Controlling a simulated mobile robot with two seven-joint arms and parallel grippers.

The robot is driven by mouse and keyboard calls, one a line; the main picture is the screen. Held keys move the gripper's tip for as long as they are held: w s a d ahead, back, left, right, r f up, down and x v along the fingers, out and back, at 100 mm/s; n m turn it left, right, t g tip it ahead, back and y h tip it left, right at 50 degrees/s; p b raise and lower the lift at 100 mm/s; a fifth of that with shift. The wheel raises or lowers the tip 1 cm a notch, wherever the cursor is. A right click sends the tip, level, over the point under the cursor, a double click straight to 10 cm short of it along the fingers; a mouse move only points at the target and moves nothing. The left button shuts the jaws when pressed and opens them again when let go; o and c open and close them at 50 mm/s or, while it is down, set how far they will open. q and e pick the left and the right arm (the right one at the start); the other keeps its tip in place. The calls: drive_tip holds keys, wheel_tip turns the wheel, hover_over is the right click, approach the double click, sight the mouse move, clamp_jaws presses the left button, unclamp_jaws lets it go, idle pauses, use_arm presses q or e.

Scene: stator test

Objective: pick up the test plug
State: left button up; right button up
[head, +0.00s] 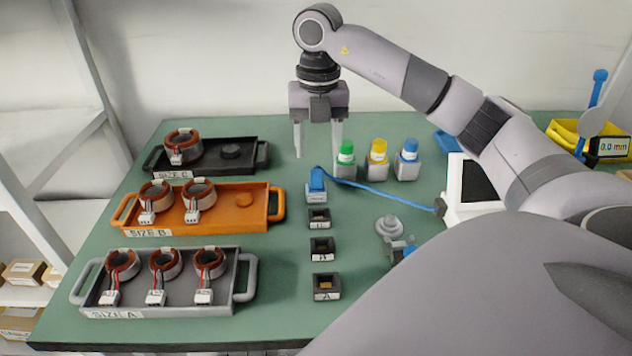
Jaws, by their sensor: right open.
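The blue test plug (316,180) stands upright in a small light holder (316,196) near the middle of the green table. A blue cable runs from it to a white tester with a dark screen (478,183). My right gripper (318,151) points straight down, open and empty, with its fingertips above the plug and apart from it. Its right finger overlaps the green-capped bottle in the picture. My left gripper is not in view.
Bottles with green (346,152), yellow (378,152) and blue caps (408,152) stand right of the plug. Several small black sockets (323,248) line up in front. Black (255,153), orange (255,205) and grey trays (240,280) holding stators are at left.

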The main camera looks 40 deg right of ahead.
sight(316, 170)
wheel_tip(316, 170, down, 7)
drive_tip(key=shift+w+a, duration=0.1)
idle(0.3)
drive_tip(key=shift+c, duration=0.3)
clamp_jaws()
